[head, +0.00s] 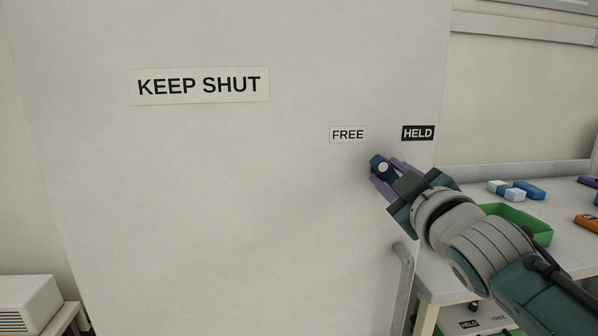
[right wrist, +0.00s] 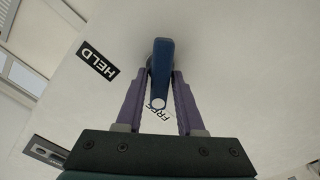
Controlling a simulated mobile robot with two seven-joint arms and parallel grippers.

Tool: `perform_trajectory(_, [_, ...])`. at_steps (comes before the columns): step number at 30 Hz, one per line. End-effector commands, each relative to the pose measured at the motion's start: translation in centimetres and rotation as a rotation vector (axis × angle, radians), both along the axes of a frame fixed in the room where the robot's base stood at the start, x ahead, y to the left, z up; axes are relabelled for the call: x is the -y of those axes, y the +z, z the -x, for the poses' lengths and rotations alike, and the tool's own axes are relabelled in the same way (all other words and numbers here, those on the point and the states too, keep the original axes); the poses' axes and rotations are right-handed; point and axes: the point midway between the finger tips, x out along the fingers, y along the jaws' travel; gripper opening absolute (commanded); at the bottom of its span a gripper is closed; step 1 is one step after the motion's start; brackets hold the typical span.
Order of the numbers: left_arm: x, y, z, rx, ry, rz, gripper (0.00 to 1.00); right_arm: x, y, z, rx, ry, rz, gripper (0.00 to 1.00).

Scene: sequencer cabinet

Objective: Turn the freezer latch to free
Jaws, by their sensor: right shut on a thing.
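The freezer latch (head: 376,161) is a short dark blue lever with a white dot, on the white freezer door (head: 230,210). It sits below and between the FREE label (head: 348,134) and the black HELD label (head: 418,133). My right gripper (head: 384,172) is shut on the latch, with purple fingers on either side. In the right wrist view the latch (right wrist: 162,65) stands between the fingers (right wrist: 160,90). My left gripper is not in view.
A KEEP SHUT sign (head: 199,86) is on the door. A grey door handle (head: 403,285) stands below the latch. At right, a table carries a green tray (head: 545,235) and blue-and-white items (head: 507,191). A white box (head: 28,303) is at lower left.

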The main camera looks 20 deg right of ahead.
Motion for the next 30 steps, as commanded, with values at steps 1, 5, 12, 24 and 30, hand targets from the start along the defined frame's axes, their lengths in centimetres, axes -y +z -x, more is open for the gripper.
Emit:
perform_trajectory(1, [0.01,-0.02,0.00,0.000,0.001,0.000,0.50,0.00,-0.03,0.00,-0.004,0.000,0.017,0.00])
perform_trajectory(5, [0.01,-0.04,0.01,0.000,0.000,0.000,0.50,-0.01,-0.03,0.01,-0.011,0.000,0.045,0.00])
perform_trajectory(12, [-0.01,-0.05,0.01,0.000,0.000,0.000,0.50,-0.02,-0.04,0.01,-0.015,0.000,0.063,0.00])
perform_trajectory(24, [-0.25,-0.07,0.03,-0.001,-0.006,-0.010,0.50,-0.02,-0.04,0.01,-0.015,0.000,0.062,0.51])
perform_trajectory(30, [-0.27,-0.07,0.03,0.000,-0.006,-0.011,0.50,-0.02,-0.03,0.00,-0.015,0.000,0.061,0.56])
